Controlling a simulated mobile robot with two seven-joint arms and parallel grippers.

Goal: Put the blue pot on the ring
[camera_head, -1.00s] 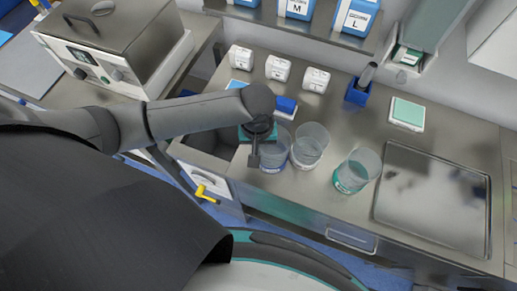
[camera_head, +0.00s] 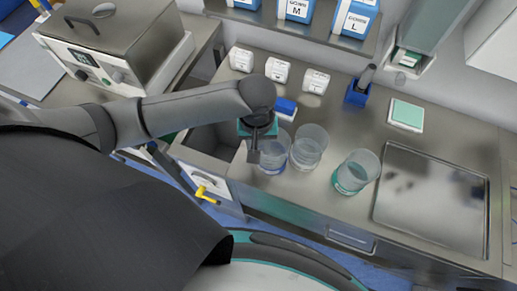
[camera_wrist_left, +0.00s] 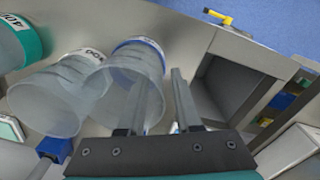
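The blue pot (camera_head: 273,158) is a clear beaker with a blue band at its base. It stands upright on the steel counter, just right of my left gripper (camera_head: 253,155). In the left wrist view, the blue pot (camera_wrist_left: 148,62) lies partly behind one finger of my left gripper (camera_wrist_left: 159,72). The two fingers are apart, with the pot's side wall showing in the gap between them. I cannot tell whether they touch it. I cannot make out a ring in either view. My right gripper is not in view.
A plain clear beaker (camera_head: 308,147) stands close right of the blue pot, and a green-banded beaker (camera_head: 355,172) further right. A steel tray (camera_head: 432,200) lies at the right. White boxes (camera_head: 277,70) line the back. An open recess (camera_head: 208,145) is left of the gripper.

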